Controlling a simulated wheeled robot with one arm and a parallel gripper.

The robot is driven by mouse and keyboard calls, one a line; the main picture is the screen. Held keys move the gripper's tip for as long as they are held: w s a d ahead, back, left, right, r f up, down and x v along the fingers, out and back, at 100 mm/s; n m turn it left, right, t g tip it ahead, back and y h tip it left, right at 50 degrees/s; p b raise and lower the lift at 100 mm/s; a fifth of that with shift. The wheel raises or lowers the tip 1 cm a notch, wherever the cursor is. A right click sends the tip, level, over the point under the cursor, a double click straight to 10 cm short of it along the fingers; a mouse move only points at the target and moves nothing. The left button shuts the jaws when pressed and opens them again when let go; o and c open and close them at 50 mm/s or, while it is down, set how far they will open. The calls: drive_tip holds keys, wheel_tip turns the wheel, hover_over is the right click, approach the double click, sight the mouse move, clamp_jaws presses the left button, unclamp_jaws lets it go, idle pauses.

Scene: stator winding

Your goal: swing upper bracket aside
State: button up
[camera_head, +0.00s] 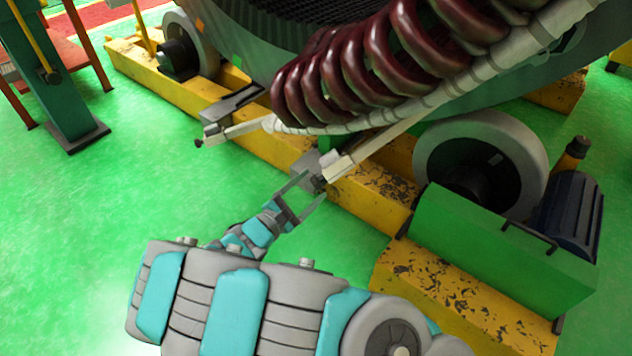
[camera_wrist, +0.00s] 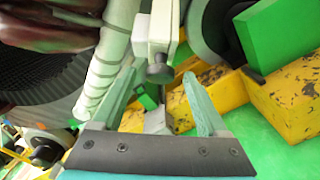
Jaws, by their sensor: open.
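Two pale brackets stick out below the maroon coils. The other bracket (camera_head: 240,129) is further left and apart from my gripper. I cannot tell by look which is the upper one. My gripper (camera_head: 315,186) is open at the end of the middle bracket. In the wrist view, that bracket (camera_wrist: 155,30) ends in a dark round knob (camera_wrist: 160,74), which appears between my open fingertips. Whether the fingers touch it is unclear.
A yellow beam (camera_head: 375,190) runs just behind my gripper. A grey roller (camera_head: 480,160) and a green box (camera_head: 495,250) stand to the right. The green floor (camera_head: 130,190) at left is clear.

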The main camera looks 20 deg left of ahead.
drive_tip(key=shift+x, duration=1.35)
drive_tip(key=shift+c, duration=0.3)
clamp_jaws()
